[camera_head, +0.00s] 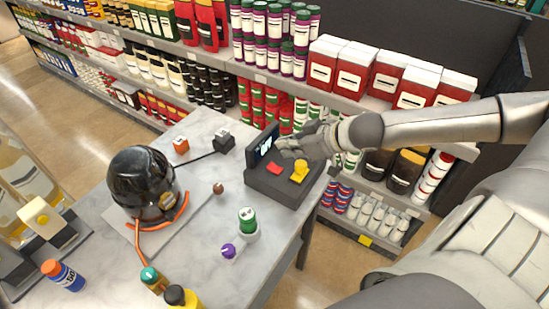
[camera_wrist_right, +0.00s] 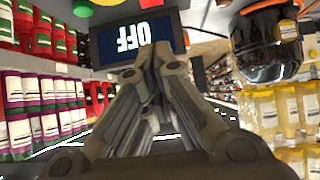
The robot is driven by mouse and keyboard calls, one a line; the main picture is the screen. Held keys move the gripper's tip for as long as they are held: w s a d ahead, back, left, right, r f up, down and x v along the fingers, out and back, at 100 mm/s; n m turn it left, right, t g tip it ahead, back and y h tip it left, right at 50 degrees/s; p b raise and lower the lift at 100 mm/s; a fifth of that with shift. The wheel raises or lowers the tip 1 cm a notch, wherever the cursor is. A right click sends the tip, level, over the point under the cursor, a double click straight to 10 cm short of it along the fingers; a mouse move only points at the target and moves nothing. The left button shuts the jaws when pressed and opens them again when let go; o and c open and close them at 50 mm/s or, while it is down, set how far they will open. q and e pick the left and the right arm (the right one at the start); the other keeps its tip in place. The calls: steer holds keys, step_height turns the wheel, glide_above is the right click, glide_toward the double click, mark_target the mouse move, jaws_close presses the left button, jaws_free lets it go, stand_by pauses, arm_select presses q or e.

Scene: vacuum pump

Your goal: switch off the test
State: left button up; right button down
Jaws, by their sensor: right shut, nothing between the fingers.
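The dark control box (camera_head: 262,185) sits on the marble table near its right edge. It has a raised screen (camera_head: 263,144), a red button (camera_head: 274,168) and a yellow knob (camera_head: 299,171). The screen in the right wrist view (camera_wrist_right: 138,35) reads OFF, upside down in that picture. My right gripper (camera_head: 286,149) is shut and empty, over the box beside the screen. Its closed fingertips (camera_wrist_right: 153,58) show just in front of the screen in the right wrist view; whether they touch anything I cannot tell. My left gripper is not in view.
A glossy black dome (camera_head: 140,178) with an orange hose stands on the table. A green-topped jar (camera_head: 247,219), a purple knob (camera_head: 229,251) and several bottles are nearer the front. Stocked shelves (camera_head: 260,75) stand behind the table. Bare tabletop lies left of the box.

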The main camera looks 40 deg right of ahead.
mark_target(274, 168)
steer(key=x, duration=0.3)
steer(key=shift+w, duration=0.15)
steer(key=f, duration=0.2)
steer(key=w+f+p, duration=0.1)
steer(key=shift+a+f, duration=0.25)
steer(key=shift+a, duration=0.1)
steer(key=shift+f, duration=0.65)
